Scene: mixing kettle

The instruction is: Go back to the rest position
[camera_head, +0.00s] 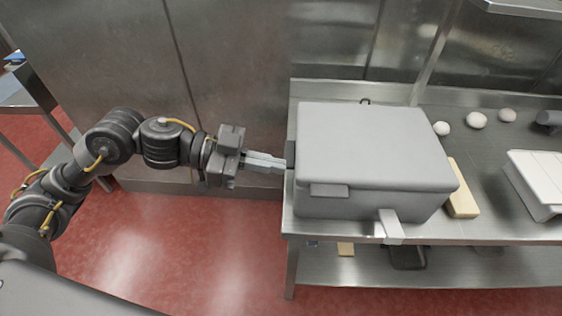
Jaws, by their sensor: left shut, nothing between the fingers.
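My left arm comes in from the left, stretched out over the red floor. My left gripper (284,164) is shut with nothing between its fingers. Its fingertips are at the left side of a grey lidded box-shaped machine (370,150), by a small dark part (290,155) on that side. I cannot tell whether they touch it. The machine's lid is down, and a light metal spout or lever (391,227) sticks out at its front. My right gripper is not in view.
The machine stands on a steel table (480,228) with a lower shelf. To its right are a yellowish block (462,188), several pale round balls (476,120) and a white box (540,178). A steel wall stands behind. The floor (190,255) at the front left is clear.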

